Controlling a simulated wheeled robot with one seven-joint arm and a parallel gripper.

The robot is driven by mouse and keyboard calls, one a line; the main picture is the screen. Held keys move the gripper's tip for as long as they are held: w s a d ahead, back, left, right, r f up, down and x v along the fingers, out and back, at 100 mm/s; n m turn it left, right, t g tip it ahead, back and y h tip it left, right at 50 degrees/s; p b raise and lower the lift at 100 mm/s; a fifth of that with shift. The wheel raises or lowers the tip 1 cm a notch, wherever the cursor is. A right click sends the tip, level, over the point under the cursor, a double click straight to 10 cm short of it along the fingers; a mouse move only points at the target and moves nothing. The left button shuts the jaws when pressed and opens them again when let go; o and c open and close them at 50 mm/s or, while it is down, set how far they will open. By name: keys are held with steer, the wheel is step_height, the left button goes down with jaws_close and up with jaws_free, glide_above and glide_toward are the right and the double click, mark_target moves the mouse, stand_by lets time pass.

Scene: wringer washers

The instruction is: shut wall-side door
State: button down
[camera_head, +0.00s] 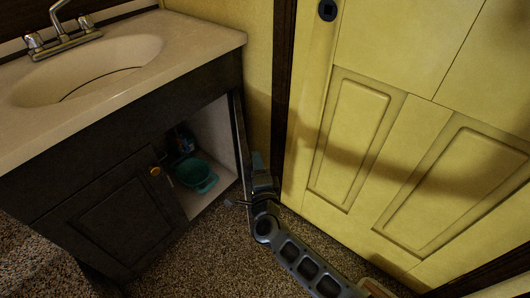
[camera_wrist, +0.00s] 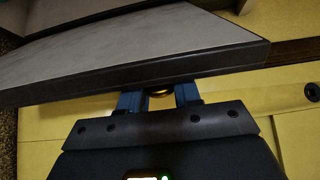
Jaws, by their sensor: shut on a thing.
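The wall-side door (camera_head: 239,142) of the dark vanity cabinet stands open, swung out near the wall and seen nearly edge-on. In the wrist view the door (camera_wrist: 120,52) crosses the top, with a pale face and a dark edge. My gripper (camera_head: 259,168) is on the wall side of the door, low beside the cabinet opening. In the wrist view my gripper (camera_wrist: 158,92) has its two blue fingers on either side of the door's gold knob (camera_wrist: 158,95), shut on it. The knob is hidden in the head view.
The cabinet's other door (camera_head: 115,220) is shut, with an orange-gold knob (camera_head: 155,171). A teal bowl (camera_head: 196,175) stands inside the open compartment. A yellow panelled room door (camera_head: 400,140) is close on the right. Speckled carpet (camera_head: 210,255) is clear in front of the cabinet.

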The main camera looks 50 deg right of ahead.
steer(key=shift+w+a+r+g+h+p, duration=0.15)
steer(key=shift+w+a+g+h+p, duration=0.15)
steer(key=shift+a+h+p, duration=0.25)
steer(key=shift+s+a+f+m, duration=0.1)
steer(key=shift+a+f+m, duration=0.1)
steer(key=shift+m, duration=0.1)
steer(key=c, duration=0.8)
jaws_free()
steer(key=v, duration=0.8)
steer(key=shift+r+p, duration=0.15)
steer(key=shift+p, duration=0.15)
